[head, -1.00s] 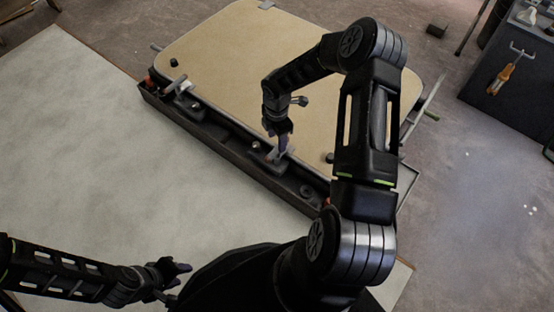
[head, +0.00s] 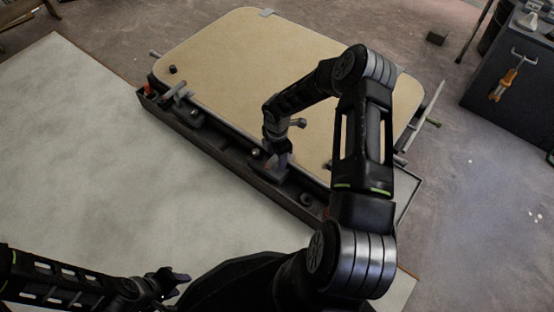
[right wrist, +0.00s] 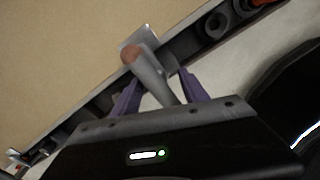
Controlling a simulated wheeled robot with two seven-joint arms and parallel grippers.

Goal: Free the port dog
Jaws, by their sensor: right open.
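A tan hatch panel (head: 250,75) lies in a dark frame (head: 235,167) with grey dog handles along its near edge. One dog (head: 178,91) is near the left corner. Another grey dog handle (right wrist: 150,70), with a reddish-brown end, is under my right gripper (head: 283,160). I cannot tell from the labels which is the port dog. In the right wrist view, my right gripper (right wrist: 159,78) is open, its purple fingers on either side of the handle, with gaps visible. My left gripper (head: 180,280) is low at the left, empty, away from the hatch; its fingers look apart.
A pale board (head: 80,150) lies left of the hatch with much bare room. A dark cabinet (head: 520,105) with an orange-handled tool (head: 503,85) stands at the right. Orange-red pieces (head: 148,88) sit by the frame's left corner.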

